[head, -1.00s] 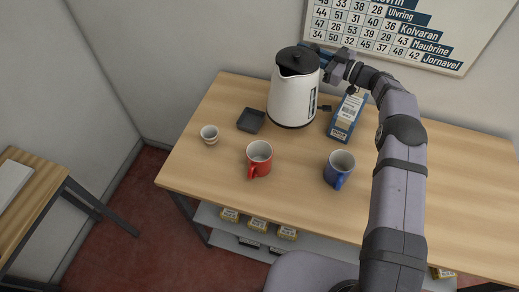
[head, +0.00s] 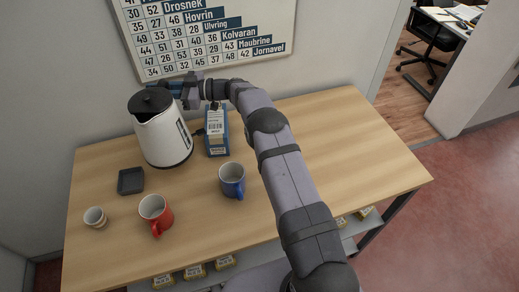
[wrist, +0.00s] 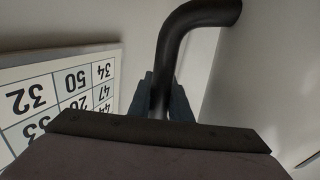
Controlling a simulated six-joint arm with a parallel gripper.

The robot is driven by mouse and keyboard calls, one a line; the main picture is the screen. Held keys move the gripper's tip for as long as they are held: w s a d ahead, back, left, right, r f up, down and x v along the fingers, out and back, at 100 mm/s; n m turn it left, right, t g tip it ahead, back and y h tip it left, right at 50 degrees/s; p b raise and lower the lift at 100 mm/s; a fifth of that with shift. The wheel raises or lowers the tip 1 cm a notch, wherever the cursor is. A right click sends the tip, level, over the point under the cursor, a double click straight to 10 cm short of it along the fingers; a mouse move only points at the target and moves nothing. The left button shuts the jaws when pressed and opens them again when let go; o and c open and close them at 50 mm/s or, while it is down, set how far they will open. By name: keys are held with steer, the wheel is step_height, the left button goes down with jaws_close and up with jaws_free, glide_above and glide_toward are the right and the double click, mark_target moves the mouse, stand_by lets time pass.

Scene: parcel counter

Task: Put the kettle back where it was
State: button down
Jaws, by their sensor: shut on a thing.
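The white kettle (head: 163,138) with a black lid and spout is upright at the back left of the counter in the head view. My gripper (head: 178,93) reaches over from the right at the top of the kettle. In the wrist view the black kettle handle (wrist: 186,42) runs down between the two blue fingers (wrist: 162,97), which are shut on it. A dark rim shows under the kettle; I cannot tell whether the kettle rests there or hangs slightly above. Its far side is hidden.
The blue-and-white carton (head: 217,133) stands close to the kettle's right. A black square dish (head: 131,181), a small white cup (head: 94,217), a red mug (head: 156,213) and a blue mug (head: 232,180) stand in front. The wooden counter (head: 350,150) is clear on the right.

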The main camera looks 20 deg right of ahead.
steer(key=d+r+m+t+h+b, duration=0.2)
steer(key=d+r+t, duration=0.1)
steer(key=d, duration=1)
steer(key=d+r+m+t+h+b, duration=0.2)
steer(key=d+m+t, duration=0.1)
steer(key=d, duration=1)
steer(key=d+r+m+t+h+b, duration=0.2)
steer(key=d+r+t, duration=0.1)
steer(key=d, duration=0.9)
steer(key=s+d+f+m+t+h, duration=0.1)
steer(key=s+d+m+h, duration=0.15)
steer(key=s+d, duration=0.35)
step_height(320, 180, down, 16)
steer(key=d+h+p, duration=0.1)
steer(key=p, duration=0.1)
steer(key=shift+f+t, duration=0.2)
steer(key=shift+t, duration=0.2)
steer(key=shift+d+f+h, duration=0.1)
steer(key=shift+f+h, duration=0.05)
steer(key=shift+h, duration=0.1)
steer(key=c, duration=1.9)
jaws_free()
steer(key=shift+s+f, duration=0.1)
steer(key=shift+f, duration=0.05)
steer(key=shift+o, duration=1.3)
